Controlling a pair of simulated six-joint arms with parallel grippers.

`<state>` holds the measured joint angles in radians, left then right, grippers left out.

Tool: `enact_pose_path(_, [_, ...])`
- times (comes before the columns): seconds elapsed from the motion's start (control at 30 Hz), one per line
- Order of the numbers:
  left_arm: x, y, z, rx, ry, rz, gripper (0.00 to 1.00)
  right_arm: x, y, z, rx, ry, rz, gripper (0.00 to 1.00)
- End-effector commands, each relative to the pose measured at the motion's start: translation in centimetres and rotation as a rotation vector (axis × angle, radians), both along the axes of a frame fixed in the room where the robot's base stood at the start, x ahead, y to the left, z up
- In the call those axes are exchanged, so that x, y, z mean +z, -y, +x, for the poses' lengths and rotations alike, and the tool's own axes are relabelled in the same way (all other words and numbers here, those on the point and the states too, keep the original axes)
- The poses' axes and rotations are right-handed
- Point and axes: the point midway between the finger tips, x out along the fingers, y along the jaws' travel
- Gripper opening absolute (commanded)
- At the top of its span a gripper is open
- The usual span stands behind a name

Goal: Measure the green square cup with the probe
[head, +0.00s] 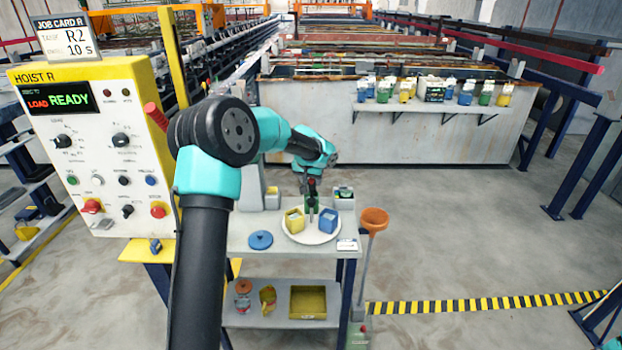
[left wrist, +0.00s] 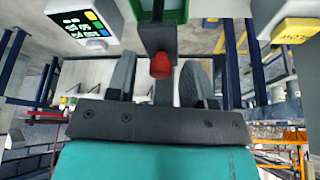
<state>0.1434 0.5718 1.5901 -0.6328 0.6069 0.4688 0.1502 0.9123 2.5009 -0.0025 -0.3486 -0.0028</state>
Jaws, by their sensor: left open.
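My left gripper (head: 312,172) is above the white round plate (head: 300,238) on the cart. It is open, and it also shows in the left wrist view (left wrist: 158,78) with its fingers apart. A dark upright stem with a red knob (left wrist: 160,66), which looks like the probe, is between the fingers. A green-rimmed square thing (left wrist: 180,14), likely the green square cup, shows past the stem. In the head view only a little green shows under the gripper; whether the probe tip is inside the cup I cannot tell. My right gripper is not in view.
A yellow cup (head: 294,221) and a blue cup (head: 328,221) sit on the plate. A blue lid (head: 261,240) lies left of it. The yellow hoist panel (head: 95,140) stands at left. A far shelf (head: 430,107) holds several containers.

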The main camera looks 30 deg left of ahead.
Motion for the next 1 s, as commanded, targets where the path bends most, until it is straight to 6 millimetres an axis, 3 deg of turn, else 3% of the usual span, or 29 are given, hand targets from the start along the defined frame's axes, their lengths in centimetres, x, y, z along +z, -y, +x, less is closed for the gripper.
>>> enact_pose_path(0.23, [0.02,-0.02,0.01,0.0,0.001,0.0,0.46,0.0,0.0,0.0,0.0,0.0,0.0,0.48])
enact_pose_path(0.7, [0.03,-0.01,0.0,0.0,0.0,0.0,0.01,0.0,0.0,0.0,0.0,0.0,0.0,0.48])
enact_pose_path(1.0, [0.14,0.01,0.01,0.0,0.001,0.0,0.0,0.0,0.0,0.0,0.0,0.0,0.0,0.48])
